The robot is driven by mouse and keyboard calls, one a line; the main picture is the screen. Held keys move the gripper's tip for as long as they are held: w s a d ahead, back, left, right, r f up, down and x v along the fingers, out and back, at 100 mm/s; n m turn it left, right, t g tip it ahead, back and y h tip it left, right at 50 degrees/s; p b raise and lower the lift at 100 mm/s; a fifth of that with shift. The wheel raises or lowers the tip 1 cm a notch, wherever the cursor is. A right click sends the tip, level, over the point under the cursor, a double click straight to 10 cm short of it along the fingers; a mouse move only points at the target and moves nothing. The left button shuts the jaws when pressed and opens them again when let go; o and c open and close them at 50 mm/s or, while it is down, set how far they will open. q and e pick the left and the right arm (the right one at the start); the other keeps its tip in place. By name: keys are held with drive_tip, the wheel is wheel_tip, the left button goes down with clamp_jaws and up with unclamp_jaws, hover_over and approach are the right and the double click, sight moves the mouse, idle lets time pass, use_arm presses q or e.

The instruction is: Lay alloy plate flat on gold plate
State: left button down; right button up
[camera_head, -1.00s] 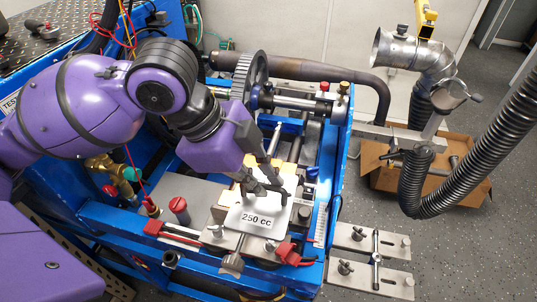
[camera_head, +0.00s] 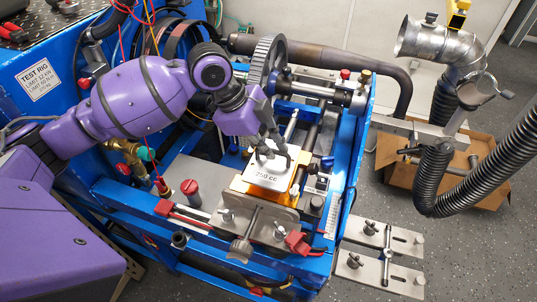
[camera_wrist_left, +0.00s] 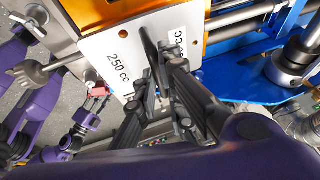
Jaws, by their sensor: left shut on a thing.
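The alloy plate (camera_head: 262,175) is a pale flat plate marked "250 cc". It lies over the gold plate (camera_head: 291,193), whose orange edge shows along its right and front sides. My left gripper (camera_head: 272,148) is shut on the alloy plate from above, near its back part. In the left wrist view the alloy plate (camera_wrist_left: 122,72) fills the middle, with the gold plate (camera_wrist_left: 105,12) behind it. There the dark fingers (camera_wrist_left: 160,78) cover part of the second marking. I cannot tell whether the two plates touch.
A metal clamp with a screw knob (camera_head: 240,250) stands in front of the plates. A red clip (camera_head: 297,243) is to its right. Steel rods and a gear wheel (camera_head: 266,62) lie behind. The blue frame (camera_head: 345,185) borders the right side.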

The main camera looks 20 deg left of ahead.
sight(268, 162)
use_arm(q)
drive_tip(key=shift+w+f, duration=0.1)
drive_tip(key=shift+f, duration=1.45)
drive_tip(key=shift+f, duration=0.15)
drive_tip(key=c, duration=1.9)
unclamp_jaws()
drive_tip(key=shift+o, duration=0.2)
drive_tip(key=v, duration=1.2)
